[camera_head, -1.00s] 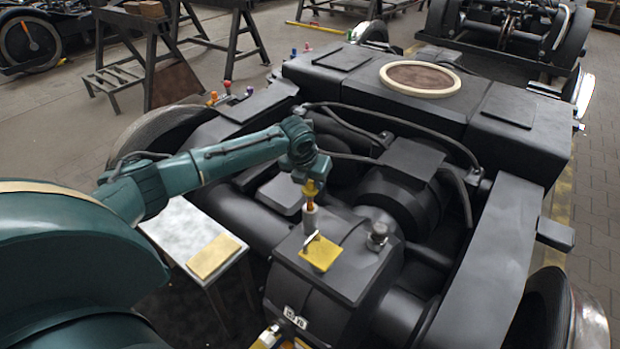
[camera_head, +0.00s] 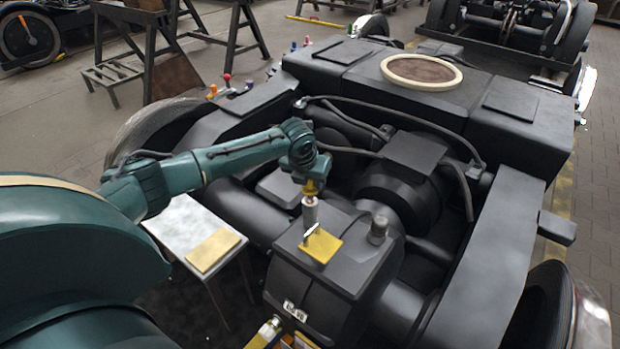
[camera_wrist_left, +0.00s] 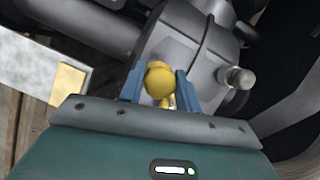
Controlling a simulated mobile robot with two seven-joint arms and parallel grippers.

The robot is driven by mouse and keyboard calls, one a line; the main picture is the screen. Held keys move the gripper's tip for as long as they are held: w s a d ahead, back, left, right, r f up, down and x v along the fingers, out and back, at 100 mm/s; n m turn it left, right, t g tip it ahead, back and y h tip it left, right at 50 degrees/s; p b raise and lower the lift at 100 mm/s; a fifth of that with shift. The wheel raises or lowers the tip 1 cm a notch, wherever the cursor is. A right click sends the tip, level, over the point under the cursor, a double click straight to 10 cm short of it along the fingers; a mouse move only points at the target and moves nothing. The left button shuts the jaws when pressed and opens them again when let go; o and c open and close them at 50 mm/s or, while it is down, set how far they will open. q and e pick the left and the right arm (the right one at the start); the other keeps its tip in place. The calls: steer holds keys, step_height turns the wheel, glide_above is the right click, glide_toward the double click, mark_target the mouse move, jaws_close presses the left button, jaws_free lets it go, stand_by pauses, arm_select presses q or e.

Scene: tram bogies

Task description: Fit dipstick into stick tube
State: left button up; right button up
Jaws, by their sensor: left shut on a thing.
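The dipstick's yellow handle (camera_head: 311,187) is in the head view, above the dark gearbox housing. My left gripper (camera_head: 309,178) is shut on it from above. In the left wrist view the round yellow knob (camera_wrist_left: 158,80) sits between the two blue fingers of my left gripper (camera_wrist_left: 156,88). The handle's lower end appears close to or at the tube's top. The thin stick itself is hidden, and I cannot tell its depth. My right gripper is not in view.
A yellow plate (camera_head: 321,246) lies on the housing in front of the tube. A round grey cap (camera_head: 378,229) stands to its right. A small table (camera_head: 186,222) with a yellow pad (camera_head: 213,250) is at the left. Hoses (camera_head: 400,108) arch over the bogie behind.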

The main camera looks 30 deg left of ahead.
mark_target(310, 191)
arm_select(q)
steer(key=shift+f+b, duration=0.85)
steer(key=shift+f, duration=1.1)
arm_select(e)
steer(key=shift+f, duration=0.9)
arm_select(q)
steer(key=o, duration=1.2)
steer(key=shift+c, duration=0.2)
steer(key=shift+s+r, duration=0.1)
steer(key=shift+r, duration=0.2)
steer(key=a+p+v, duration=0.1)
steer(key=p+v, duration=0.2)
steer(key=v, duration=0.9)
steer(key=shift+d+r, duration=0.3)
steer(key=shift+d, duration=0.25)
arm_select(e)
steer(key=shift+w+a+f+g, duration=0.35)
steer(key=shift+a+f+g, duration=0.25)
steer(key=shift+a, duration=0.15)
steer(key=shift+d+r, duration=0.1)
